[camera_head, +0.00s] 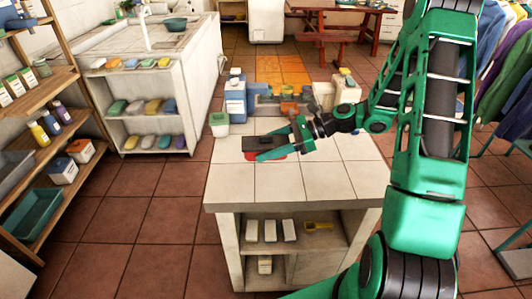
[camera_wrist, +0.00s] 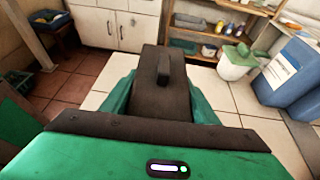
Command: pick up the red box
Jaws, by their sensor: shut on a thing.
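My gripper (camera_head: 272,146) is low over the tiled counter top, with its green fingers on both sides of a dark block (camera_head: 258,143). In the wrist view the block (camera_wrist: 163,92) fills the space between the fingers and has a raised ridge on top. A bit of red (camera_head: 279,156) shows beneath the block and fingers in the head view. Most of it is hidden, so I cannot tell whether it is part of the block or a separate box. I cannot tell whether the block touches the counter.
The tiled counter (camera_head: 290,185) is clear in front. A white tub with a green lid (camera_head: 219,125), a blue canister (camera_head: 235,100) and a cream canister (camera_head: 346,90) stand behind the gripper. A wooden shelf (camera_head: 50,90) and a washbasin unit (camera_head: 150,85) stand left.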

